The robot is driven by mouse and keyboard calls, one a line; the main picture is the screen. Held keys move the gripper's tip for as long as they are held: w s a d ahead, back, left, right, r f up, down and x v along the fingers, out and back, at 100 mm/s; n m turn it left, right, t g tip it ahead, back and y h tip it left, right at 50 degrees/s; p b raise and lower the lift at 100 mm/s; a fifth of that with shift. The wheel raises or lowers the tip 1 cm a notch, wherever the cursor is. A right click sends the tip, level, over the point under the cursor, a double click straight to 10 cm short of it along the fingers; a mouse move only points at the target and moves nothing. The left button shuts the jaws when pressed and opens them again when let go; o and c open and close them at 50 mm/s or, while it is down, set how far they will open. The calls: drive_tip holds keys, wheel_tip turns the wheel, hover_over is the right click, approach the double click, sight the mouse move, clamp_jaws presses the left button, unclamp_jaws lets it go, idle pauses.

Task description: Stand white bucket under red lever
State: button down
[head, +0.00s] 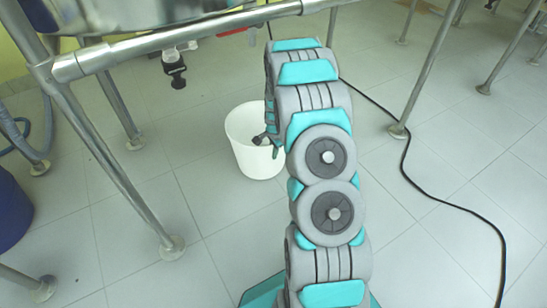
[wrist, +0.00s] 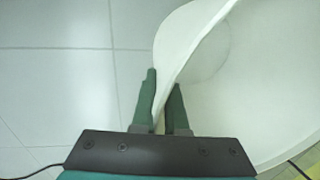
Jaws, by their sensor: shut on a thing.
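The white bucket (head: 252,153) is upright in the middle of the head view, left of my arm. I cannot tell whether its base touches the floor. My gripper (head: 266,139) is at its right rim, partly hidden by my arm. In the wrist view my gripper (wrist: 164,108) is shut on the wall of the white bucket (wrist: 186,40), one green finger on each side. A small red part (head: 233,32), likely the red lever, shows under the steel vessel (head: 130,12) at the top, above and behind the bucket. Its shape is mostly hidden by a frame bar.
A steel frame (head: 108,150) with legs stands at the left, between me and the vessel. A black valve (head: 175,72) hangs under it. A blue container (head: 12,210) is at the left edge. A black cable (head: 408,165) crosses the floor at right. Tiles around the bucket are clear.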

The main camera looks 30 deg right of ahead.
wheel_tip(320, 180, down, 3)
drive_tip(key=shift+r, duration=0.2)
drive_tip(key=c, duration=0.9)
unclamp_jaws()
drive_tip(key=shift+c, duration=0.2)
drive_tip(key=shift+r, duration=0.1)
